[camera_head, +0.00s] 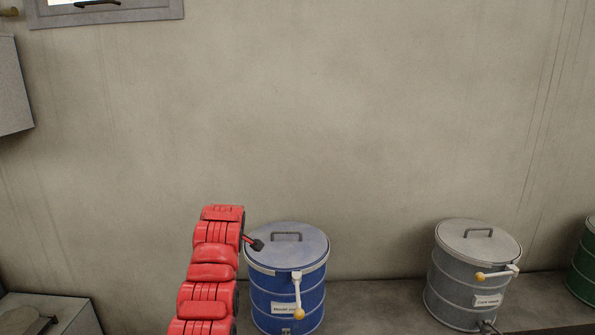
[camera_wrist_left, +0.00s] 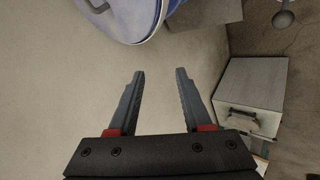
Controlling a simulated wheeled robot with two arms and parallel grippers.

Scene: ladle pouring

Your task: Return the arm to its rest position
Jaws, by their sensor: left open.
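My left arm, red and jointed, rises from the bottom of the head view, left of the blue drum (camera_head: 283,300). Its gripper is mostly hidden there; only a small red and dark tip (camera_head: 256,244) shows in front of the blue drum's lid. In the left wrist view my left gripper (camera_wrist_left: 160,75) has its two grey fingers apart, with nothing between them. Part of a blue drum with a pale lid (camera_wrist_left: 112,12) shows beyond the fingertips. My right gripper is in neither view.
A grey drum (camera_head: 455,295) and a green drum (camera_head: 585,260) stand to the right. A plain wall is behind. A grey box (camera_wrist_left: 250,97) is right of the gripper in the wrist view.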

